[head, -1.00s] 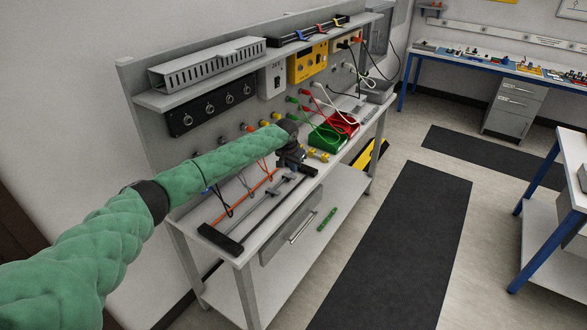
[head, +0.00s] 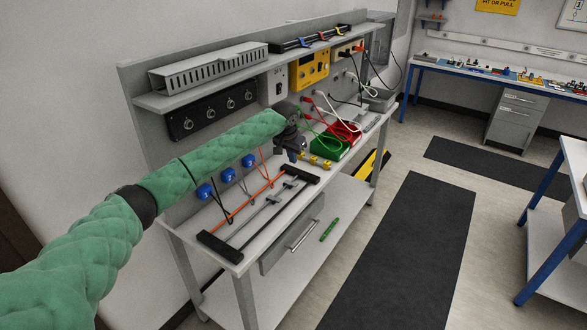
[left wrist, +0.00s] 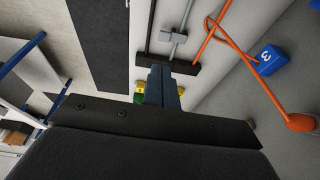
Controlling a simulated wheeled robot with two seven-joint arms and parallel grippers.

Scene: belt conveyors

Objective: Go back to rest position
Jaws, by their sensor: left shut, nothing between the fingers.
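My left arm, in a green padded sleeve, reaches in from the left of the head view over the grey workbench (head: 275,252). My left gripper (head: 291,155) is at the sleeve's end, above the bench top near the yellow fittings. In the left wrist view its fingers (left wrist: 163,88) are together with nothing between them. My right gripper is in neither view.
A black-ended rack with grey and orange rods (head: 262,205) lies on the bench below my arm. Blue numbered plugs (head: 228,175) are behind it. A green bin (head: 328,142) and a red bin (head: 346,131) stand beyond the gripper. The dark floor mat (head: 410,255) is clear.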

